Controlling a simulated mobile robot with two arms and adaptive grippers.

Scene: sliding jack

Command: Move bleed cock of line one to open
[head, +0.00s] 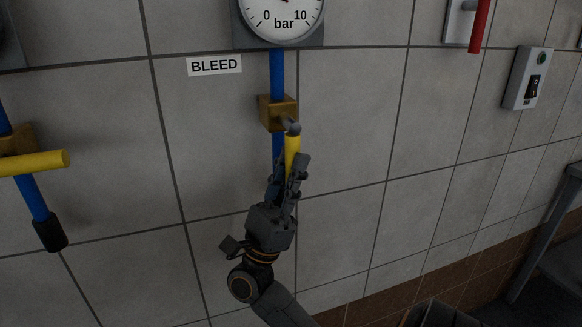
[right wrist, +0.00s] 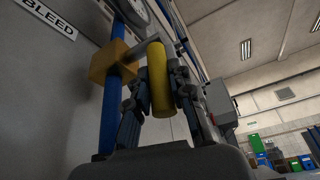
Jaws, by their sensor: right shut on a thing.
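The bleed cock is a brass block (head: 272,113) on a vertical blue pipe (head: 277,72), under a gauge and beside the BLEED label (head: 214,65). Its yellow handle (head: 292,146) hangs down from a grey pivot, roughly along the pipe. My right gripper (head: 289,168) is shut on this handle from below, hiding its lower part. In the right wrist view the yellow handle (right wrist: 158,85) stands between the two fingers, with the brass block (right wrist: 108,63) at upper left. My left gripper is not in view.
Another brass cock (head: 15,140) at the left has a yellow handle (head: 35,162) lying crosswise to its blue pipe. The pressure gauge (head: 281,14) is above. A red handle (head: 479,25) and switch box (head: 527,78) are at upper right. A dark table (head: 548,232) stands at lower right.

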